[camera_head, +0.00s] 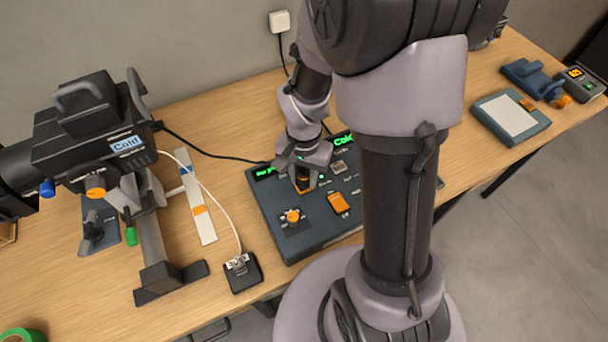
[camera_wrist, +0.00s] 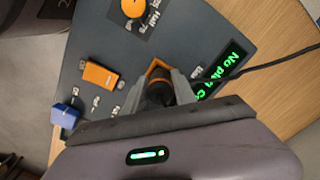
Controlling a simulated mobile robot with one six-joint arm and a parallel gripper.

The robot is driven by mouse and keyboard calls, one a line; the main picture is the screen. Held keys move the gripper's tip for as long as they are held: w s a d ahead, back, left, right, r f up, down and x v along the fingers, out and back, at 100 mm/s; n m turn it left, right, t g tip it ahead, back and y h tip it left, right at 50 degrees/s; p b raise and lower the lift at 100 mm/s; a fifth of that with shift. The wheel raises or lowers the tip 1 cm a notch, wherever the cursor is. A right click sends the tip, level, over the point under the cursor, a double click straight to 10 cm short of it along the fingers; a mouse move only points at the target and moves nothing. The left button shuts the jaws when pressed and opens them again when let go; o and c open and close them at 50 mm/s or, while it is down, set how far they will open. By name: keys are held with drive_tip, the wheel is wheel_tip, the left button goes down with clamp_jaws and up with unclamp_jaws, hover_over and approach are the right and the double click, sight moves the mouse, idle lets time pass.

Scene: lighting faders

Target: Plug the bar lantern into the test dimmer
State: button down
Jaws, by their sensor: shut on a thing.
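The bar lantern (camera_head: 85,145), a black lamp with a "Cold" label, stands on the left of the bench. Its black cable (camera_head: 215,154) runs right to the test dimmer (camera_head: 268,220), a dark blue panel that also fills much of the wrist view (camera_wrist: 100,40). My gripper (camera_head: 304,180) is over the dimmer's left half, shut on a dark plug (camera_wrist: 159,93). The plug is at an orange-framed socket (camera_wrist: 157,66); I cannot tell how deep it sits. The green display (camera_wrist: 222,68) reads "No p…", partly hidden.
The dimmer carries an orange knob (camera_head: 293,216) and an orange rocker switch (camera_head: 339,203). A white cable leads to a small black box (camera_head: 243,272). My arm hides the dimmer's right part. A blue-framed pad (camera_head: 510,117) lies far right.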

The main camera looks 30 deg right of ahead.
sight(307, 193)
drive_tip(key=shift+f, duration=0.15)
drive_tip(key=shift+s+f+b, duration=0.25)
drive_tip(key=shift+s+b, duration=0.1)
drive_tip(key=shift+s+a+f, duration=0.1)
drive_tip(key=shift+s+f, duration=0.15)
drive_tip(key=shift+f, duration=0.1)
idle(0.5)
drive_tip(key=shift+s+a+f+g+b, duration=0.1)
drive_tip(key=shift+s+f+g+b, duration=0.15)
drive_tip(key=shift+f+b, duration=0.25)
drive_tip(key=shift+s+f+g+b, duration=0.15)
drive_tip(key=shift+s+f+b, duration=0.15)
drive_tip(key=shift+f+b, duration=0.2)
idle(1.6)
drive_tip(key=shift+r, duration=0.1)
idle(0.4)
drive_tip(key=shift+w+r+p, duration=0.15)
drive_tip(key=shift+r+p, duration=0.4)
drive_tip(key=shift+p, duration=0.05)
drive_tip(key=w+r+p, duration=0.2)
drive_tip(key=r+p, duration=0.1)
drive_tip(key=shift+d, duration=0.2)
drive_tip(key=shift+s+r, duration=0.2)
drive_tip(key=shift+r, duration=0.1)
